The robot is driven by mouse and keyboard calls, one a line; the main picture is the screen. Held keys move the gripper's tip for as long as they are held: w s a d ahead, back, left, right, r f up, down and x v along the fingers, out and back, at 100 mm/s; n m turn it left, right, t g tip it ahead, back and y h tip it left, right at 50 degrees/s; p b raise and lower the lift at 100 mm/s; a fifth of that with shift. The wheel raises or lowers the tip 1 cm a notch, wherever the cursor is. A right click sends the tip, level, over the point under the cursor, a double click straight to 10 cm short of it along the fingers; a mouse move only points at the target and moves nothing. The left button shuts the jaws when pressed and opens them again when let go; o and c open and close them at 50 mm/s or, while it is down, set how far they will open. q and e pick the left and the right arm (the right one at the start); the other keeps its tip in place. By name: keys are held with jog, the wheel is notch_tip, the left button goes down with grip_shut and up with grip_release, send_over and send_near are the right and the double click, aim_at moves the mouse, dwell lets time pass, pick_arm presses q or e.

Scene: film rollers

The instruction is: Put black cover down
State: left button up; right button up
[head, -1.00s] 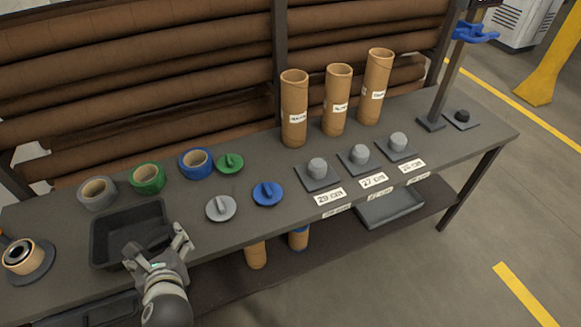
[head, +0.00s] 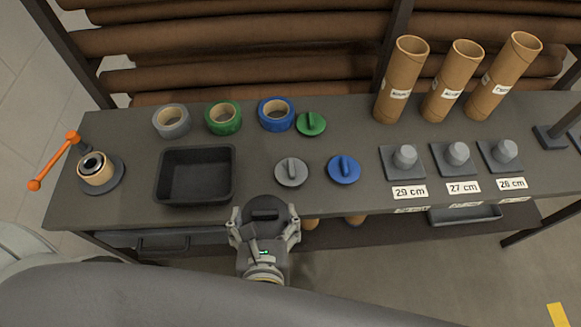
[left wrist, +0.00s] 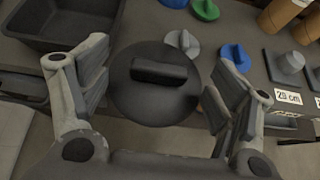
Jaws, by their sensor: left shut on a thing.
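My left gripper (head: 265,218) is shut on the black cover (head: 264,211), a round dark disc with a raised bar handle. The cover is at the table's front edge, right and in front of the black tray. In the left wrist view the cover (left wrist: 154,96) sits between the two fingers, handle facing the camera. Grey (head: 291,171), blue (head: 344,169) and green (head: 311,123) covers lie on the table beyond the gripper. My right gripper is not in view.
The black tray (head: 160,176) looks empty. Tape rolls in grey (head: 172,121), green (head: 222,118) and blue (head: 276,114) stand behind it. An orange-handled roller (head: 96,170) is at left. Labelled pegs (head: 458,153) and cardboard tubes (head: 449,82) are at right. Bare tabletop lies between tray and grey cover.

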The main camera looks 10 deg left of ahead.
aim_at(264, 199)
pick_arm(q)
jog(key=x, duration=0.6)
jog(key=shift+w+a+r+p, duration=0.1)
jog(key=shift+w+r+p, duration=0.1)
jog(key=shift+r+p, duration=0.2)
jog(key=shift+c, duration=0.2)
jog(key=x, duration=0.3)
jog(key=f+x, duration=0.1)
jog(key=x, duration=0.2)
jog(key=s+f+x, duration=0.1)
jog(key=x, duration=0.2)
jog(key=shift+o, duration=0.2)
jog(key=shift+w+f, duration=0.45)
jog(key=shift+f, duration=0.05)
notch_tip(264, 199, down, 3)
jog(key=shift+w+r, duration=0.1)
jog(key=shift+w, duration=0.05)
jog(key=shift+c, duration=0.2)
jog(key=shift+f, duration=0.4)
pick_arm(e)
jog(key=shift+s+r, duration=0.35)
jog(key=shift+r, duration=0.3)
pick_arm(q)
jog(key=o, duration=1)
jog(key=shift+c, duration=0.2)
jog(key=shift+o, duration=0.4)
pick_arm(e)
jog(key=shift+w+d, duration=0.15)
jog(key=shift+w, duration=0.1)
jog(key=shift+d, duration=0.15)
